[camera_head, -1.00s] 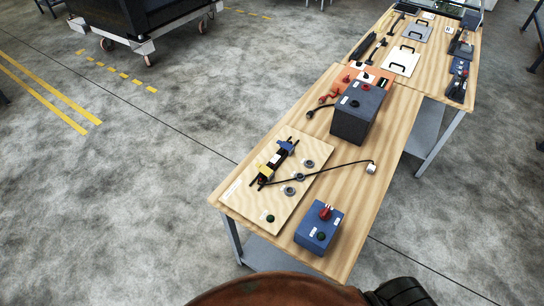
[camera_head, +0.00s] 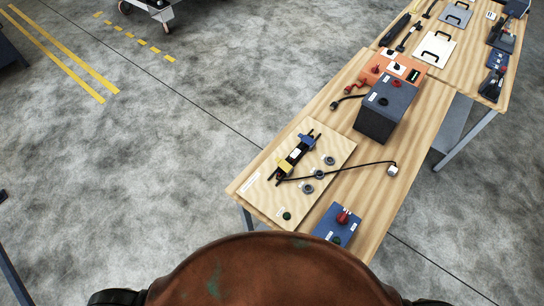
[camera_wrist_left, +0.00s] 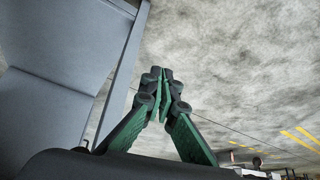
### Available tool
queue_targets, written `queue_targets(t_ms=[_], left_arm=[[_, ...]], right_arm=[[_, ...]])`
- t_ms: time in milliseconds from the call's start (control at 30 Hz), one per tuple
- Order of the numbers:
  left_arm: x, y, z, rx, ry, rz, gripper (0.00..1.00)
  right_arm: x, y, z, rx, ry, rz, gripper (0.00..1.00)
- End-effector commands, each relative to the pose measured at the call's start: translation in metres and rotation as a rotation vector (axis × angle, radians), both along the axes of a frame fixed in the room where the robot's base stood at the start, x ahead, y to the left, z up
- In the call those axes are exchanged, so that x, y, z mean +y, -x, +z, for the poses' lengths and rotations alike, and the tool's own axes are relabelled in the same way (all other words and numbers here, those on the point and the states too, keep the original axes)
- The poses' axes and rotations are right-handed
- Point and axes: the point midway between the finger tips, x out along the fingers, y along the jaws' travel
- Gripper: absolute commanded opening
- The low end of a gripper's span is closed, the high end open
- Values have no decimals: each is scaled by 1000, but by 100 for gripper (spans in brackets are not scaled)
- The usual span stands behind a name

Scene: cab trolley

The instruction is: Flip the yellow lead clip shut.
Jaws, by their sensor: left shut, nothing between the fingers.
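The yellow lead clip (camera_head: 284,168) is at the near end of a black holder on a pale plywood board (camera_head: 263,193), in the head view. A blue clip (camera_head: 306,140) is at the holder's far end. A black lead (camera_head: 345,167) runs right from near the yellow clip to a small white-ended plug (camera_head: 392,170). I cannot tell how far the yellow clip stands open. My left gripper (camera_wrist_left: 166,75) shows only in the left wrist view, shut and empty, over the floor beside a grey table shelf, away from the clip. My right gripper is not in view.
A dark blue-grey box (camera_head: 387,110) stands on the wooden table (camera_head: 370,205) beyond the board. A blue box with a red knob (camera_head: 336,225) sits at the near right. Grey rings (camera_head: 318,174) lie on the board. My rounded brown body fills the bottom.

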Motion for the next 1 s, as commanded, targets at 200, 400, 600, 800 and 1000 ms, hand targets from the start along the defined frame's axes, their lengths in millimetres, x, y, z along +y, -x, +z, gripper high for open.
queue_targets(t_ms=[200, 400, 600, 800, 1000], left_arm=[[-42, -83, 159, -187, 41, -86, 0], [-66, -111, 255, -293, 66, -139, 0], [-98, -134, 326, -410, 95, -211, 0], [-159, -168, 382, -626, 148, -342, 0], [-206, -183, 432, -803, 194, -433, 0]], right_arm=[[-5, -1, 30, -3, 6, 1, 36], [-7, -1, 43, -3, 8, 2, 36], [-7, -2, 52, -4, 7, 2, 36], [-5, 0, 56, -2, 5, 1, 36], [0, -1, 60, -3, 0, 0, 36]])
